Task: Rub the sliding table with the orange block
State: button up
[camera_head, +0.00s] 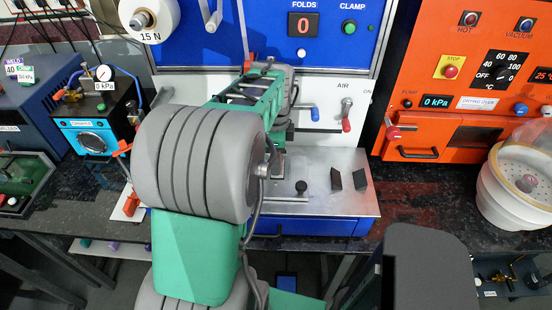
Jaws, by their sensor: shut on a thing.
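My gripper (279,165) is low over the metal deck of the blue machine, at the end of my green and grey arm. Its fingers show only in small part, past the arm links. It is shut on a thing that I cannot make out. No orange block can be told apart in this view. A flat metal plate with a black knob (301,187), apparently the sliding table (288,196), lies just below and right of the gripper. My arm covers its left side. Whether the held thing touches the plate cannot be told.
Two small dark blocks (336,179) stand on the deck (330,207) to the right. Blue and red-handled valves (346,122) rise behind. An orange drying oven (452,100) and a white round vessel (518,190) stand right. A blue pump unit (92,140) is left.

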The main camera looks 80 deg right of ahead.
jog(key=shift+s+a, duration=0.15)
jog(key=shift+a, duration=0.5)
dwell(1.2)
jog(key=shift+r+p, duration=0.1)
jog(key=shift+p, duration=0.2)
jog(key=r+p, duration=0.4)
jog(key=r, duration=0.1)
jog(key=r+p, duration=0.2)
jog(key=r, duration=0.1)
jog(key=shift+d, duration=0.35)
